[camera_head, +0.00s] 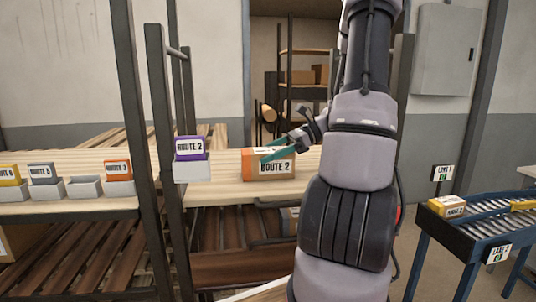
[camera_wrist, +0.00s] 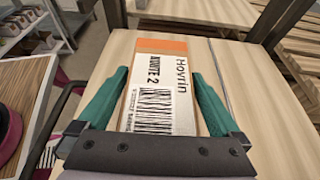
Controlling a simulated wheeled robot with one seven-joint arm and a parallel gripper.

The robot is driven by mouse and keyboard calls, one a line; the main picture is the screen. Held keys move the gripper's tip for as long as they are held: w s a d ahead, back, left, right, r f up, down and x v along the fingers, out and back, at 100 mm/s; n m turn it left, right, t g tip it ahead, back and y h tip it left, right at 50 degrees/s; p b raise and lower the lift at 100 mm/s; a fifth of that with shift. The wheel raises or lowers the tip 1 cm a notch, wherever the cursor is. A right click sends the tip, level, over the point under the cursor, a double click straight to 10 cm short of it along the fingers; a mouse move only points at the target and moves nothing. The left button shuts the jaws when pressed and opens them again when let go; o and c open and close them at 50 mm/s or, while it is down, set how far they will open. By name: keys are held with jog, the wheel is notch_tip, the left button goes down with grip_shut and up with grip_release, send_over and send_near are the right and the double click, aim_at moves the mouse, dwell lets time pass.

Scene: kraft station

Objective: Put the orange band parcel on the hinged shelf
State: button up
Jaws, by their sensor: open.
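The orange band parcel (camera_head: 268,166), a box with an orange top band and a white "ROUTE 2" label, sits on a pale wooden surface (camera_head: 222,192). In the wrist view the parcel (camera_wrist: 160,95) shows its orange edge, the name "Hovrin" and a barcode. My gripper (camera_wrist: 158,76) is open, with one green finger on each side of the parcel. Whether the fingers touch it I cannot tell. In the head view my gripper (camera_head: 277,150) is at the parcel, and my arm hides what lies to its right. I cannot tell which surface is the hinged shelf.
A purple "ROUTE 2" box (camera_head: 190,148) stands in a white holder (camera_head: 192,171) to the left. Dark upright posts (camera_head: 165,130) rise beside it. More boxes in holders stand at far left. A blue roller conveyor (camera_head: 490,224) with a yellow-banded parcel (camera_head: 447,206) is at right.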

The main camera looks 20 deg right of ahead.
jog(key=v, duration=0.7)
jog(key=shift+r, duration=0.2)
jog(key=s+a+r+n+t+h, duration=0.3)
jog(key=s+a+r+n+h, duration=0.8)
jog(key=a+n, duration=0.3)
jog(key=shift+a+r+n, duration=0.25)
jog(key=shift+n, duration=1.35)
jog(key=shift+s, duration=0.1)
